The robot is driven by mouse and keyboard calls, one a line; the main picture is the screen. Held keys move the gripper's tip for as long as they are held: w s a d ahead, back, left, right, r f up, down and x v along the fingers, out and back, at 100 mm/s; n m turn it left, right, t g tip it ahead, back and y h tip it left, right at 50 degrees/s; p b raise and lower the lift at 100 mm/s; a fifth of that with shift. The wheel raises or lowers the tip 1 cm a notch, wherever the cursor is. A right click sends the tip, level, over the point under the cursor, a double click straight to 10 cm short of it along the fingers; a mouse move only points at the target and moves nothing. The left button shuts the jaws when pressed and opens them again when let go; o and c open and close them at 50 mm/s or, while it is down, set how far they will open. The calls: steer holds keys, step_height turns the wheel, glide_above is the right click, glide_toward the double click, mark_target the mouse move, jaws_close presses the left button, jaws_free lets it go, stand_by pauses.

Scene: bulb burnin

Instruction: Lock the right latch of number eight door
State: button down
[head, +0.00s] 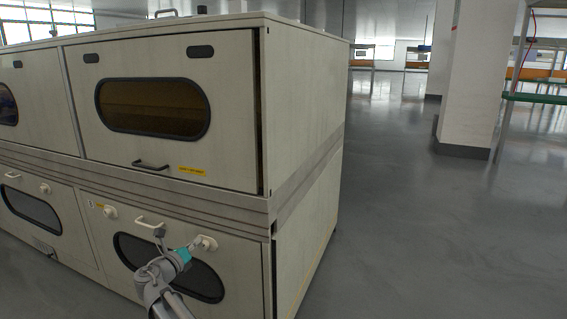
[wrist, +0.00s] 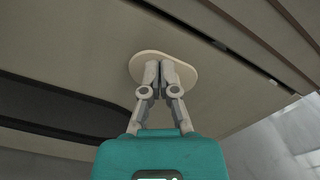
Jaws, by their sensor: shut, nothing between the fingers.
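The lower right door (head: 240,262) of the cream cabinet has a dark oval window, a handle (head: 149,222) and a round latch (head: 110,212) at its upper left. Its right latch (head: 207,242) is a pale rounded plate near the upper right corner. In the wrist view the right latch's plate (wrist: 181,66) is right behind my fingertips, which hide its middle. My gripper (head: 197,243) is shut and empty, with its fingers together at the latch; the wrist view shows the fingertips (wrist: 166,66) too. I cannot tell whether they touch it, nor how its knob is turned.
Above is a larger upper door (head: 225,120) with a handle (head: 151,165) and a yellow label. A neighbouring lower door (head: 75,245) lies to the left. Open grey floor (head: 400,230) and a white pillar (head: 475,80) are to the right.

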steer(key=shift+a+f, duration=0.2)
steer(key=shift+f, duration=0.05)
stand_by(0.6)
steer(key=shift+w+a+r, duration=0.2)
steer(key=shift+a, duration=0.15)
stand_by(0.4)
steer(key=shift+s, duration=0.1)
steer(key=shift+v, duration=2.95)
steer(key=shift+r+p, duration=0.2)
steer(key=shift+p, duration=0.2)
steer(key=g+p, duration=0.1)
steer(key=p, duration=0.1)
steer(key=s+d+r+m+g+p, duration=0.1)
steer(key=g+p, duration=0.1)
steer(key=shift+s+r+h+p, duration=0.15)
steer(key=shift+h+p, duration=0.25)
